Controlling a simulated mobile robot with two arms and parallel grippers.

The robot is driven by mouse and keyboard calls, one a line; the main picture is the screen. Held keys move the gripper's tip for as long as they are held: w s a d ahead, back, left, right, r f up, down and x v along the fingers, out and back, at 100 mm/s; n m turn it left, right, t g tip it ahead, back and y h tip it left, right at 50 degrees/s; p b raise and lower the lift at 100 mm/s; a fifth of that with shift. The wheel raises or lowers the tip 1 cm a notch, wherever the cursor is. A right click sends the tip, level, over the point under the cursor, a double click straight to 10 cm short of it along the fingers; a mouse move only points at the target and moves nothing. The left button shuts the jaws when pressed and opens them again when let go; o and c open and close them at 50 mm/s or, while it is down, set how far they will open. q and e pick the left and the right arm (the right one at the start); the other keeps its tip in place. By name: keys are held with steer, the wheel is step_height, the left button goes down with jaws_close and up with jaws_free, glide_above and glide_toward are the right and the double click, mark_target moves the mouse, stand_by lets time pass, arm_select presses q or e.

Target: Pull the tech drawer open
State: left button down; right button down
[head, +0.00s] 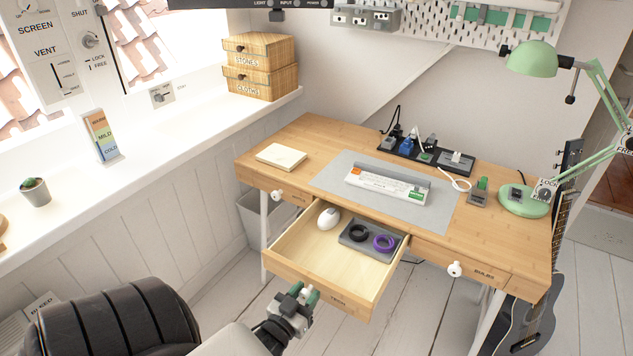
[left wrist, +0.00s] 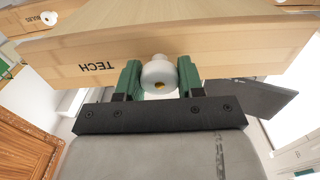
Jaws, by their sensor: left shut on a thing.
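The tech drawer (head: 338,295) is pulled well out from the middle of the desk, and its inside shows. Its front reads TECH, upside down in the left wrist view (left wrist: 100,67). My left gripper (head: 300,293) is at the drawer front in the head view. In the left wrist view its green fingers (left wrist: 158,80) are shut on the drawer's round white knob (left wrist: 158,73), one on each side. My right gripper is not in view.
A white mouse (head: 329,218) and a grey tray (head: 362,246) with black and purple rings lie in the drawer. A bin (head: 258,219) stands under the desk; a guitar (head: 535,315) stands right.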

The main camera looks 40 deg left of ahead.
arm_select(q)
steer(key=shift+p+v, duration=0.35)
steer(key=shift+v, duration=1.1)
steer(key=c, duration=0.7)
jaws_free()
steer(key=v, duration=1.1)
steer(key=shift+a+f, duration=0.1)
steer(key=shift+w, duration=0.1)
